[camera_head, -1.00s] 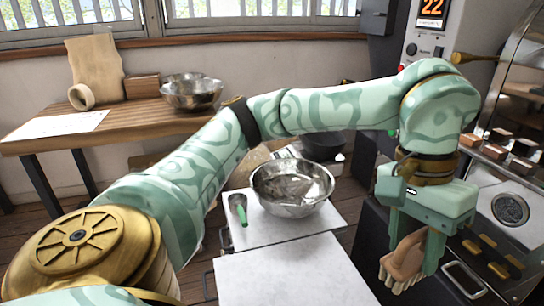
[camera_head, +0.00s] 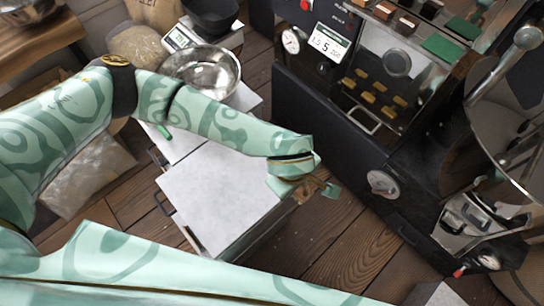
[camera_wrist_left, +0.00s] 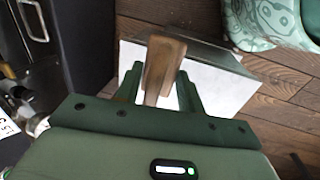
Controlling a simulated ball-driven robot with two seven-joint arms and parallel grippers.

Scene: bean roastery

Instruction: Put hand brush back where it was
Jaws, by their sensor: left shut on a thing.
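My left gripper (camera_head: 314,188) is at the end of the arm from the left, by the right edge of the white-topped cart in the head view. It is shut on the hand brush (camera_head: 303,191), of which only a small brown part shows there. In the left wrist view, the brush's wooden body (camera_wrist_left: 162,62) stands between the two green fingers of the gripper (camera_wrist_left: 158,88), with the cart's white top behind it. The brush's bristles cannot be made out. My right gripper is not in view.
The white-topped cart (camera_head: 205,195) has a bare front top. A steel bowl (camera_head: 212,75) stands behind, near a scale (camera_head: 182,38). A green handle (camera_head: 164,131) shows partly behind my arm. The dark roaster (camera_head: 340,125) stands at the right, with bare wooden floor (camera_head: 345,235) before it.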

